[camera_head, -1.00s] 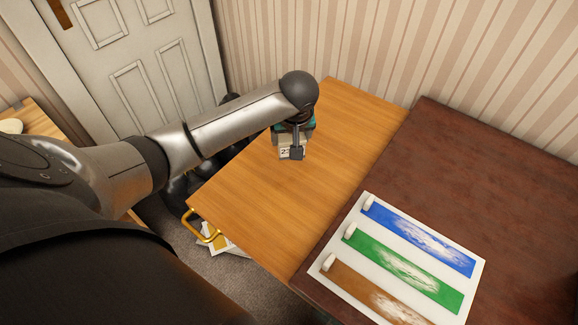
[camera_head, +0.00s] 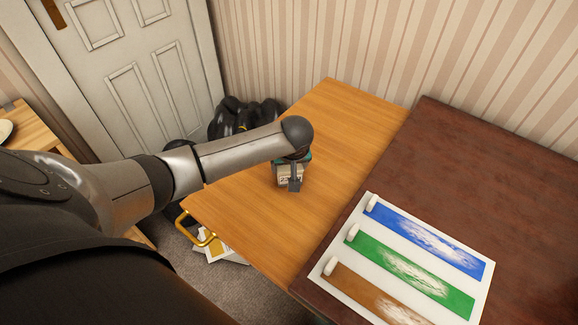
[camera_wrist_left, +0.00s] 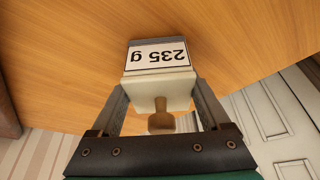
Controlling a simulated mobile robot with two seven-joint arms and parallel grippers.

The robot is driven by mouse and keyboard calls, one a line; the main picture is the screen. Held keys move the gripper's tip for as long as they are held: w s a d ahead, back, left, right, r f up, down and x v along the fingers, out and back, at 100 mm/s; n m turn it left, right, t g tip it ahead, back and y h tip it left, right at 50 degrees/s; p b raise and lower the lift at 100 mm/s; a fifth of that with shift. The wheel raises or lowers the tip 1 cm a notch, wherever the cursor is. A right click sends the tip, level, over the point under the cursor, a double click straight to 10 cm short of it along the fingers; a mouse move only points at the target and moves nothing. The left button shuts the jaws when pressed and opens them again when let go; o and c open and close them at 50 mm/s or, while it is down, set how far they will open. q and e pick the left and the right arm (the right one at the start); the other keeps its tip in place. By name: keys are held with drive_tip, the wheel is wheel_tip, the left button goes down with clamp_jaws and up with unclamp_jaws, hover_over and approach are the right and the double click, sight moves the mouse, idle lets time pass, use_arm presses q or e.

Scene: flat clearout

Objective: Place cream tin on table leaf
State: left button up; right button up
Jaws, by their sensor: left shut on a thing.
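The cream tin (camera_head: 284,181) is a small boxy cream container. In the left wrist view the tin (camera_wrist_left: 157,84) shows a white label reading "235 g" and a brown knob on the side toward the gripper. My left gripper (camera_head: 290,183) is shut on it, one finger on each side, as the left wrist view also shows (camera_wrist_left: 163,101). The tin is over the light wooden table leaf (camera_head: 335,130), near its middle; I cannot tell whether it touches the surface. My right gripper is not in view.
A dark brown tabletop (camera_head: 470,160) adjoins the leaf on the right, bearing a white sheet (camera_head: 383,226) with blue, green and brown bands. Black bags (camera_head: 240,115) stand behind the leaf. A yellow handle (camera_head: 195,230) and papers (camera_head: 225,250) are below its front-left edge. The leaf around the tin is clear.

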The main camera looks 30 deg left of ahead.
use_arm(q)
drive_tip(key=o, duration=1.5)
drive_tip(key=shift+f, duration=0.15)
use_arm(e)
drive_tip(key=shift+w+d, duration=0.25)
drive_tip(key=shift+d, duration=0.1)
use_arm(q)
drive_tip(key=shift+r, duration=0.3)
drive_tip(key=p+v, duration=0.4)
drive_tip(key=v, duration=0.7)
drive_tip(key=shift+s+d+r+p, duration=0.1)
drive_tip(key=shift+s+r+p, duration=0.05)
drive_tip(key=shift+r+p, duration=0.2)
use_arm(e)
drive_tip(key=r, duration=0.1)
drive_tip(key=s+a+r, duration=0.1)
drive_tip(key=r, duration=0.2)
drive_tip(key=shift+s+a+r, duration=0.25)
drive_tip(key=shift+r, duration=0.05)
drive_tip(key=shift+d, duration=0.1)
